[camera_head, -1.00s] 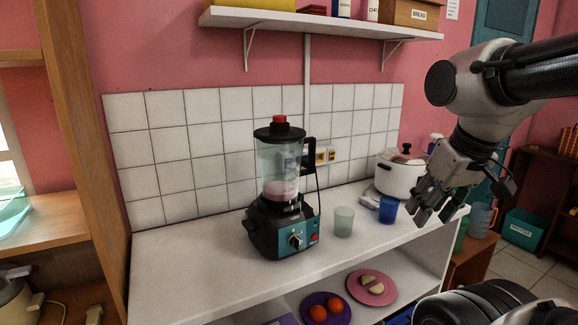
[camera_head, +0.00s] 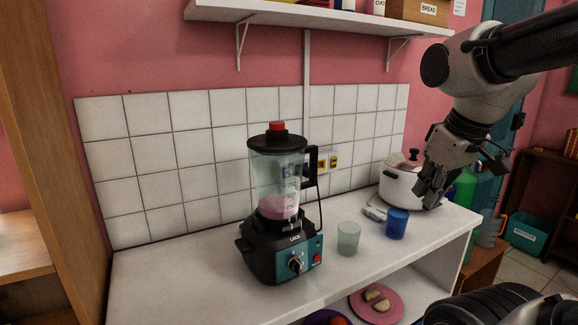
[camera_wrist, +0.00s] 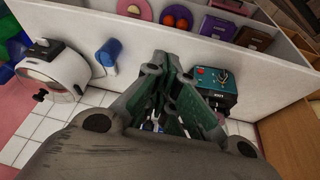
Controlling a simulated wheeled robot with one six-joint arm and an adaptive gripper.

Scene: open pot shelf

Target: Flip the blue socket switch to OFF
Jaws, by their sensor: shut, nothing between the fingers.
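A wall socket plate (camera_head: 328,164) with small orange-yellow parts sits on the white tiles, just behind and right of the blender. The blender's handle is beside it and partly covers its left side. It is too small to make out a blue switch or its position. My gripper (camera_head: 428,198) points down in front of the white pot's right side, well right of the socket. It is shut and empty. In the wrist view my fingers (camera_wrist: 172,72) come together over the counter, and the socket cannot be made out.
The blender (camera_head: 280,215) stands on the white counter (camera_head: 190,270) between me and the socket. A clear cup (camera_head: 348,240), a blue cup (camera_head: 397,224) and a white pot (camera_head: 398,182) stand to its right. A shelf (camera_head: 300,17) hangs above. The counter's left part is clear.

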